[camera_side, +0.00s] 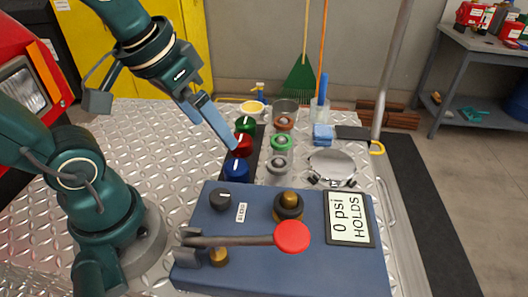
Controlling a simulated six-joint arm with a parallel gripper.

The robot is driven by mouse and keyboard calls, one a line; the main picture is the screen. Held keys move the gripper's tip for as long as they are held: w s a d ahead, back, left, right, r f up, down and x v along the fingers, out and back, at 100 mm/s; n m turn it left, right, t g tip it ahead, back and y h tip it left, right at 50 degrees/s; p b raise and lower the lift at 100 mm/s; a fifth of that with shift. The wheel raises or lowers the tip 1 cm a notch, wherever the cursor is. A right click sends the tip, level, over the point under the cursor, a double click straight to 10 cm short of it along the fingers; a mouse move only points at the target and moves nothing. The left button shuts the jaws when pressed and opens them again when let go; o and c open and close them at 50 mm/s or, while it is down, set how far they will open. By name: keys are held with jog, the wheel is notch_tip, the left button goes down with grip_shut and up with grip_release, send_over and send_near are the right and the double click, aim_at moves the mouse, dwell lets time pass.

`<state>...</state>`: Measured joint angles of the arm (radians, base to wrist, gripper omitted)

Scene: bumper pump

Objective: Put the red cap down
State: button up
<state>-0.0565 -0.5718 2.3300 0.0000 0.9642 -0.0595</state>
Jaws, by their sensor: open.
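The red cap (245,141) sits on a dark strip (252,160), in a row between a green cap (246,124) and a blue cap (236,170). My gripper (235,148) comes down from the upper left on its light blue fingers, with the tips right at the red cap's left side. The jaws are open. The fingers overlap each other in this view, so I cannot tell whether they stand around the cap or touch it. The cap looks upright.
Right of the strip stand small fittings with brown (284,121), green (281,141) and grey (277,163) tops. In front is a blue pump box (285,270) with a red-knobbed lever (292,236) and a display reading "0 psi HOLDS" (348,218).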

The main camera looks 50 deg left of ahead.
jog(key=shift+s+d+f+m+t, duration=0.2)
jog(key=shift+s+d+f+m, duration=0.15)
jog(key=shift+s, duration=0.2)
jog(key=shift+s+d+f+m+t, duration=0.2)
jog(key=shift+s+f+m, duration=0.15)
jog(key=shift+s, duration=0.2)
dwell(0.5)
